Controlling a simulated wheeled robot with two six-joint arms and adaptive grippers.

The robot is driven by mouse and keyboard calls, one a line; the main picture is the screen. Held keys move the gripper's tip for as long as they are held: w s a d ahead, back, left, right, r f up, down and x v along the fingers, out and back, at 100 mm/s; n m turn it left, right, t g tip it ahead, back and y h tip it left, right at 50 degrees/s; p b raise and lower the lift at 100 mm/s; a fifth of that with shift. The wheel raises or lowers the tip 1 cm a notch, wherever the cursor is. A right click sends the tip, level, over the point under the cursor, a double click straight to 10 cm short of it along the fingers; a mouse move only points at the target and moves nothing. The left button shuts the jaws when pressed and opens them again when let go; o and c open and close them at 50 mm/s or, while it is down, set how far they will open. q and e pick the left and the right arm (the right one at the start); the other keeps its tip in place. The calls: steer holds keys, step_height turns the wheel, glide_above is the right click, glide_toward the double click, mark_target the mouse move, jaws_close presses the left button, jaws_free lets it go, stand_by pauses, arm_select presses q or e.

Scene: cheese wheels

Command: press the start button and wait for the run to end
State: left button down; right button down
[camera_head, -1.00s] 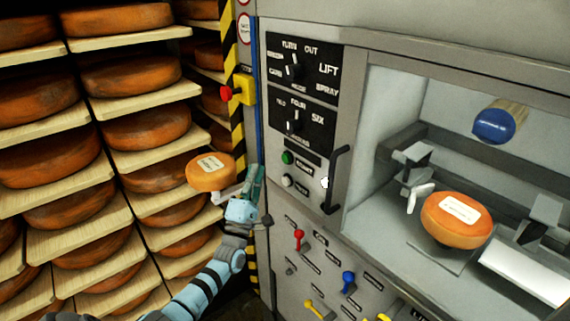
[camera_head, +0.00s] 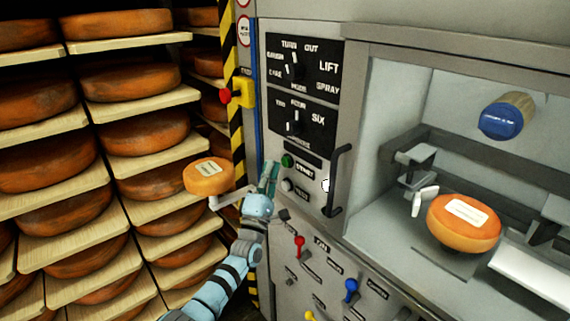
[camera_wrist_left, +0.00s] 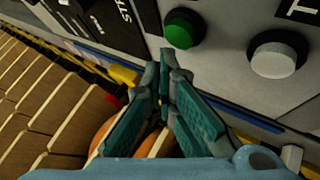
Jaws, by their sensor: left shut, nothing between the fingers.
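The green start button (camera_head: 288,161) sits on the grey machine front beside a START label. It also shows in the left wrist view (camera_wrist_left: 184,28), where it stands out from the panel. A white button (camera_head: 287,185) is below it, and it shows at the right in the wrist view (camera_wrist_left: 274,55). My left gripper (camera_head: 270,170) is just left of the buttons, its teal fingers shut and empty. In the wrist view its fingertips (camera_wrist_left: 166,72) lie just below the green button, with a small gap in the picture. Contact does not show. My right gripper is out of view.
A vertical black handle (camera_head: 337,180) stands right of the buttons. An orange cheese wheel (camera_head: 464,223) sits in the open machine bay. A smaller cheese (camera_head: 209,176) is beside my left gripper. Racks of cheese fill the left. A red stop knob (camera_head: 226,96) is above.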

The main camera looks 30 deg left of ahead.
arm_select(q)
steer(key=shift+w, duration=0.1)
stand_by(0.8)
steer(key=shift+w+d+b, duration=0.15)
steer(key=shift+w+b, duration=0.2)
steer(key=shift+b, duration=0.15)
